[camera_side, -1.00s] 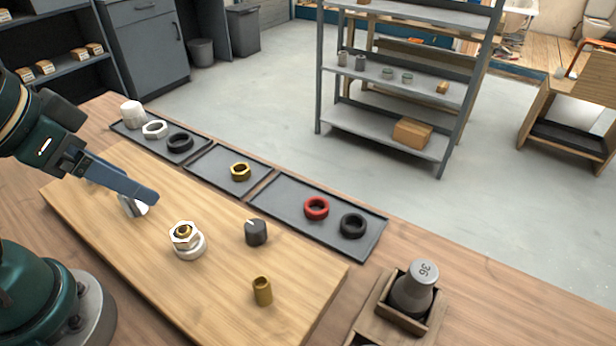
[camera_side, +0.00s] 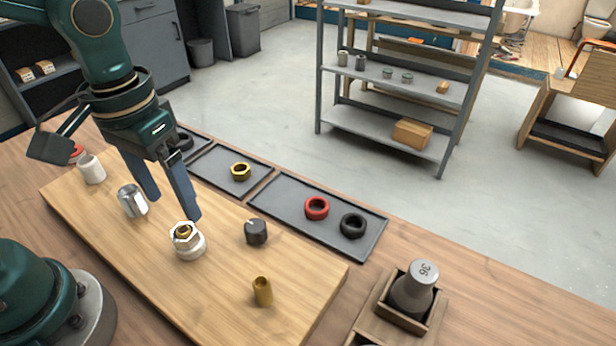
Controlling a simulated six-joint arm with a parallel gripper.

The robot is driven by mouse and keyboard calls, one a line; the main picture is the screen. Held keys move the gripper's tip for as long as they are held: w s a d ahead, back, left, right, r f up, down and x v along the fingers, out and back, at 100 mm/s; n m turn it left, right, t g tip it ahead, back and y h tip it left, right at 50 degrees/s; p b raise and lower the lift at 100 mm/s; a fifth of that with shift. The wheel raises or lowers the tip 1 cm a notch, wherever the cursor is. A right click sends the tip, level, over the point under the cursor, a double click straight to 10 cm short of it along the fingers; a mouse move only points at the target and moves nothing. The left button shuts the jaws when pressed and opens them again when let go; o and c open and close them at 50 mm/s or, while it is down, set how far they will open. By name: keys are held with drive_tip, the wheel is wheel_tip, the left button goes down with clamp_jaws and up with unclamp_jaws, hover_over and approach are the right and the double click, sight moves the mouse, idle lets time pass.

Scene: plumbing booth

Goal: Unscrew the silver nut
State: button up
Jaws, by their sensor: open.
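A silver-white hex nut (camera_side: 184,232) with a brass centre sits on top of a white round fitting (camera_side: 189,251) on the light wooden board (camera_side: 215,290). My gripper (camera_side: 174,208) points down with its two blue fingers apart and nothing between them. Its right fingertip is close above and behind the nut in the picture; I cannot tell whether it touches. A separate silver faceted fitting (camera_side: 132,201) stands on the board to the left of the nut.
A black knob (camera_side: 256,232) and a brass tube (camera_side: 262,291) stand right of the nut. Behind, one tray (camera_side: 215,158) holds a brass nut (camera_side: 240,172); another (camera_side: 285,205) holds a red ring (camera_side: 316,208) and a black ring (camera_side: 353,225).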

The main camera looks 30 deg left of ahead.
sight(182, 229)
drive_tip(key=shift+s+d+f, duration=0.15)
drive_tip(key=shift+f, duration=2.85)
clamp_jaws()
drive_tip(key=n, duration=0.4)
drive_tip(key=shift+r, duration=0.1)
drive_tip(key=n, duration=0.5)
drive_tip(key=shift+r, duration=0.1)
drive_tip(key=n, duration=0.8)
drive_tip(key=shift+r+n, duration=0.15)
drive_tip(key=shift+n, duration=0.25)
unclamp_jaws()
